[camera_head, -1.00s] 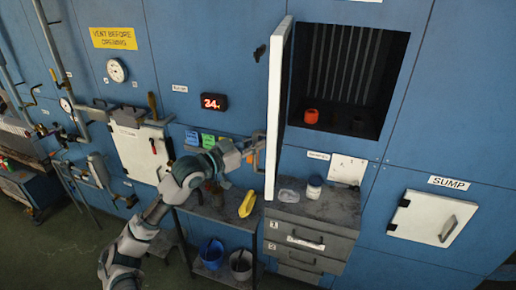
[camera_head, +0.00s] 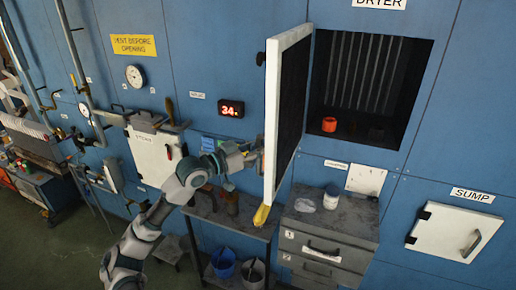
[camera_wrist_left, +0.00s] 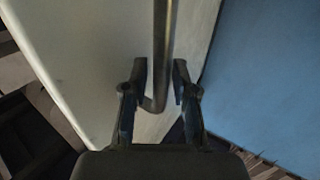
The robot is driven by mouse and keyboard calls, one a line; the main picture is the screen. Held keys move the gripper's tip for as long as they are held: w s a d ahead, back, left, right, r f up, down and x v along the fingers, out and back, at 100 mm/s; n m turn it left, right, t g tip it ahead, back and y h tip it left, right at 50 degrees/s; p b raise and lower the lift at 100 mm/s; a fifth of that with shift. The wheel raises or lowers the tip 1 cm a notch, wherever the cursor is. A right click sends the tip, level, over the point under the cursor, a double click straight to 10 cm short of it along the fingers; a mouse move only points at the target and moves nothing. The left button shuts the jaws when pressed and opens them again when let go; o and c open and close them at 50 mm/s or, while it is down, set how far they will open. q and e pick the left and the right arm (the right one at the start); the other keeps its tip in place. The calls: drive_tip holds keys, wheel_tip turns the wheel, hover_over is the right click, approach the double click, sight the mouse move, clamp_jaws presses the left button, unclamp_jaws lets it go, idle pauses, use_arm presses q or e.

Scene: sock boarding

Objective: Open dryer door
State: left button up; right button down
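The dryer door (camera_head: 286,110) stands swung out from the dryer opening (camera_head: 365,90), and its dark inner face shows. Its white edge is toward me. My left gripper (camera_head: 256,158) is at the door's outer face, on its left side. In the left wrist view, the fingers of my left gripper (camera_wrist_left: 160,85) straddle the metal bar handle (camera_wrist_left: 163,50) near its lower bend, close on both sides. The white outer face of the door (camera_wrist_left: 95,60) lies behind the handle. My right gripper is not in view.
An orange container (camera_head: 329,124) sits inside the dryer. A grey drawer unit (camera_head: 325,245) with a white-lidded jar (camera_head: 331,197) stands below. Left of it is a shelf holding buckets (camera_head: 223,262). The closed sump hatch (camera_head: 450,232) is to the right.

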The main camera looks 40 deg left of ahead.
use_arm(q)
drive_tip(key=shift+w, duration=0.15)
drive_tip(key=shift+d, duration=0.1)
drive_tip(key=v, duration=1.2)
drive_tip(key=shift+f, duration=0.1)
